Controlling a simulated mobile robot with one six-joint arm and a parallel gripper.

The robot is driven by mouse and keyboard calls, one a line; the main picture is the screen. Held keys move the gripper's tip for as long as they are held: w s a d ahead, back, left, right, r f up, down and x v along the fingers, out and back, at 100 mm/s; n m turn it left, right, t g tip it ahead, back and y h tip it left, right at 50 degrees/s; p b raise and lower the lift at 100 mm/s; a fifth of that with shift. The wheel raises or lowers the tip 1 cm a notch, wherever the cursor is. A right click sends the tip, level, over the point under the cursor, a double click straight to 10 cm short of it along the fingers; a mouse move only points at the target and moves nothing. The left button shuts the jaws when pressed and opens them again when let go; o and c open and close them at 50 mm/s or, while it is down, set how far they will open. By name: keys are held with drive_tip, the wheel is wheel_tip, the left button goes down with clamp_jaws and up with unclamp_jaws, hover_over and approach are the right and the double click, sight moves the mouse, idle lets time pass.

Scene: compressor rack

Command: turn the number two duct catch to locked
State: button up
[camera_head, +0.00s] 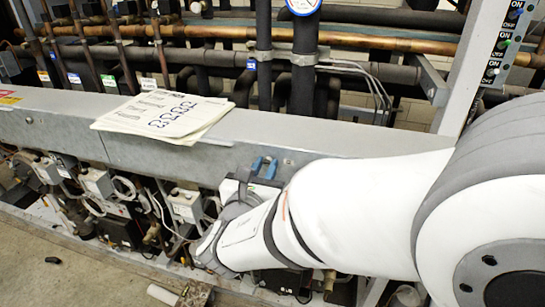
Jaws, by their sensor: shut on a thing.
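My white arm comes in from the right, and its wrist bends up at the front of the long grey metal duct (240,133). My gripper (264,168), with two small blue fingertips, is at the duct's front upper edge. It is shut on what appears to be the duct catch, which is mostly hidden between the fingertips and behind my wrist. No number label shows on the catch. I cannot tell from this view whether it stands at locked or unlocked.
Compressor fittings and wiring (95,185) fill the space below. Copper and black pipes (200,30) and a gauge (303,4) stand behind. A switch panel (505,45) is at the upper right.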

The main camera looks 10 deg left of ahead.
clamp_jaws()
